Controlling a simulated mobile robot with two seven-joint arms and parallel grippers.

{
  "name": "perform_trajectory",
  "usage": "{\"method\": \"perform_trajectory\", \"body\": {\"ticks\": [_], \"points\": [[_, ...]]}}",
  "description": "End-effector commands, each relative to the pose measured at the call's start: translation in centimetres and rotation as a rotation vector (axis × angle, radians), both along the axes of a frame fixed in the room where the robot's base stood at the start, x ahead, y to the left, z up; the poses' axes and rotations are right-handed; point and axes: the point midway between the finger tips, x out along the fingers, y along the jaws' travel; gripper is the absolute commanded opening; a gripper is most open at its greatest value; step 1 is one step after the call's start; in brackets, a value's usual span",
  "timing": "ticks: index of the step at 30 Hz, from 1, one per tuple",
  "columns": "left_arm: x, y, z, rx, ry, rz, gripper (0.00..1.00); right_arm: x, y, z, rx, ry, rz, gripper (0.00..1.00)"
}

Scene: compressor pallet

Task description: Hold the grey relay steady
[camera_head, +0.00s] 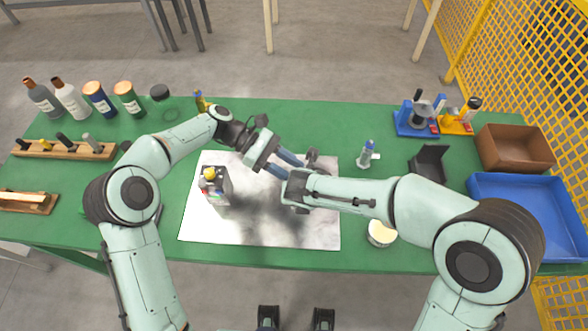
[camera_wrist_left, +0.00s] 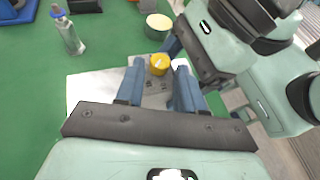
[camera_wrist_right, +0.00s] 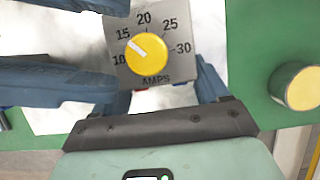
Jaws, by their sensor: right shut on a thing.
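The grey relay (camera_wrist_right: 185,70) faces the right wrist camera, with a yellow dial (camera_wrist_right: 146,54) marked in amps on its face. My right gripper (camera_wrist_right: 160,78) is shut on the relay's lower part from both sides. My left gripper (camera_wrist_left: 158,62) is open, with its blue fingers to either side of the yellow dial in the left wrist view. In the right wrist view, the left fingers come in from the left, by the relay's left edge; I cannot tell whether they touch it. In the head view the grippers meet above the pale mat (camera_head: 200,228) and largely hide the relay.
A grey unit with a yellow top (camera_head: 215,188) stands on the mat's left. A glass bottle (camera_head: 366,155), a cream tin (camera_head: 381,233) and a black bin (camera_head: 428,165) stand to the right. A blue tray (camera_head: 530,255) is at far right; bottles (camera_head: 130,100) line the back left.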

Motion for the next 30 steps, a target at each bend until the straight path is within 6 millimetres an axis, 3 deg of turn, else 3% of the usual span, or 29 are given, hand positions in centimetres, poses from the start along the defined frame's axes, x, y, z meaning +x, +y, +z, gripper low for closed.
{"method": "perform_trajectory", "body": {"ticks": [4,13,14,17,23,30], "points": [[-0.4,-1.1,-0.5,0.0,0.0,-0.001,0.38,0.0,0.0,0.0,0.0,-0.001,0.0,0.3],[-0.5,-1.3,-0.6,0.0,-0.002,0.001,0.38,0.0,0.0,0.0,0.0,-0.001,0.0,0.3],[-0.5,-1.3,-0.6,0.0,-0.002,0.001,0.34,0.0,0.0,0.0,0.0,-0.001,0.0,0.3],[-0.5,-1.3,-0.6,0.0,-0.001,0.001,0.02,0.0,0.0,0.0,0.0,-0.001,0.0,0.3],[-0.4,-1.3,-0.6,-0.001,-0.002,-0.011,0.0,0.0,0.0,0.0,0.0,-0.001,0.0,0.3],[0.0,-1.7,-0.6,-0.005,-0.003,-0.166,0.0,0.0,0.0,0.0,0.0,-0.001,-0.001,0.3]]}}
